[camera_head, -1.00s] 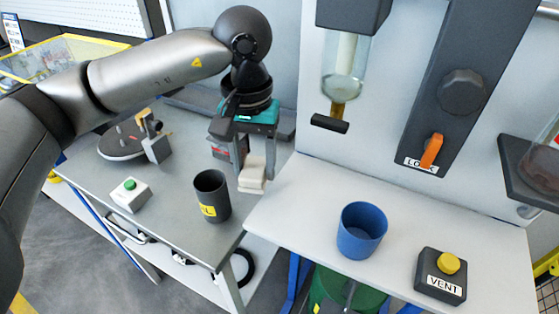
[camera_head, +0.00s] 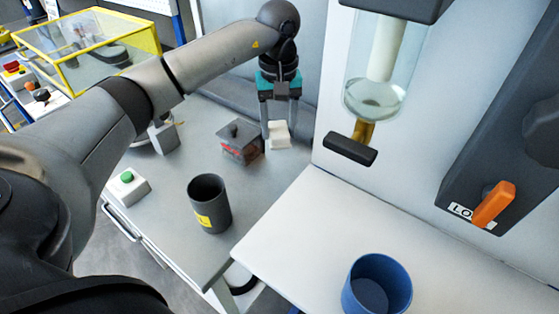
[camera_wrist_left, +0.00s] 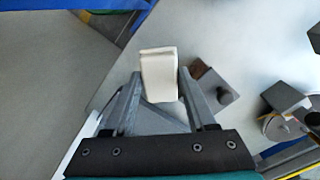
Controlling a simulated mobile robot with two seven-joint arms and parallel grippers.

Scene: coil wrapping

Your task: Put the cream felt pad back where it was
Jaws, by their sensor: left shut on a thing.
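The cream felt pad (camera_head: 279,136) is a small pale block near the back of the grey table. My left gripper (camera_head: 279,128) comes down from above, shut on the pad with one finger on each side. In the left wrist view the pad (camera_wrist_left: 160,78) sits between the tips of the two grey fingers (camera_wrist_left: 158,80). I cannot tell whether the pad's underside touches the table. My right gripper is not in view.
A dark grey block with a knob (camera_head: 238,142) stands just left of the pad. A dark cup with a yellow label (camera_head: 210,205) and a green-button box (camera_head: 127,187) are nearer. A blue cup (camera_head: 377,288) stands on the white table at right.

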